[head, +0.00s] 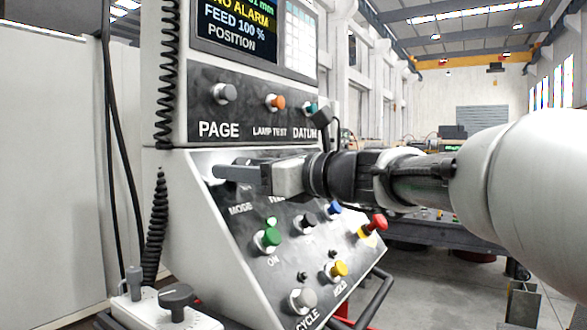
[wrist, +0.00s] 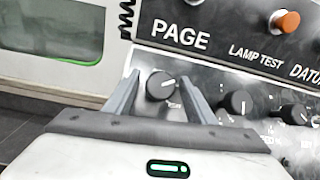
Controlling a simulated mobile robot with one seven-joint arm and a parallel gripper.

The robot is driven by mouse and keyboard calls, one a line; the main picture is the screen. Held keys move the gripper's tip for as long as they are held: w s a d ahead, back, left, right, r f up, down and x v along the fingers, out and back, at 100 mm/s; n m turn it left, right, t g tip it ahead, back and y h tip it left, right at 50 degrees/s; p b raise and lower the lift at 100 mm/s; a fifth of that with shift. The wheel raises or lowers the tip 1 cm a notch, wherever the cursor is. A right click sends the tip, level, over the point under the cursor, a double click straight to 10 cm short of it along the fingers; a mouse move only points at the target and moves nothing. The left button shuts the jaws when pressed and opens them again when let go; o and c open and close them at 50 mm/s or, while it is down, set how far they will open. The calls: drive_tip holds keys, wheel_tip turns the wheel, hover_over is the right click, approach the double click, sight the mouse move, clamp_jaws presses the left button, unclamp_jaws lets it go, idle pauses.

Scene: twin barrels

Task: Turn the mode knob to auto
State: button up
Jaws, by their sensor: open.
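The mode knob is a round black knob (wrist: 160,86) with a white pointer line, on the sloping panel below the PAGE label. Its line points to the right and slightly up in the wrist view. The small lettering around it is partly hidden, so I cannot read the setting. My gripper (wrist: 160,76) is open, with one finger on each side of the knob and a gap visible on both sides.
More black knobs (wrist: 238,102) sit to the right of the mode knob. A green button (head: 267,238) and a red mushroom button (head: 374,225) stand out below my gripper. A coiled black cable (head: 154,225) hangs along the panel's left side.

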drive_tip(key=shift+c, duration=0.4)
drive_tip(key=c, duration=0.9)
drive_tip(key=shift+c, duration=0.2)
drive_tip(key=shift+n+g, duration=0.3)
drive_tip(key=shift+n, duration=0.1)
drive_tip(key=n+g+y, duration=0.1)
drive_tip(key=n, duration=0.1)
drive_tip(key=shift+w+d+n+g, duration=0.1)
drive_tip(key=shift+n+g, duration=0.2)
drive_tip(key=n+g+p, duration=0.1)
drive_tip(key=n, duration=0.1)
drive_tip(key=n+g+p, duration=0.1)
drive_tip(key=n+g, duration=0.1)
drive_tip(key=n, duration=0.1)
drive_tip(key=shift+r+y, duration=0.2)
drive_tip(key=shift+y, duration=0.2)
drive_tip(key=n+g+p, duration=0.3)
drive_tip(key=n, duration=0.2)
drive_tip(key=shift+h+p, duration=0.3)
drive_tip(key=shift+p, duration=0.05)
drive_tip(key=shift+n+g+h+p, duration=0.3)
drive_tip(key=shift+n+g+p, duration=0.5)
drive_tip(key=shift+n+p, duration=0.15)
drive_tip(key=shift+f+n, duration=0.1)
drive_tip(key=shift+n, duration=0.25)
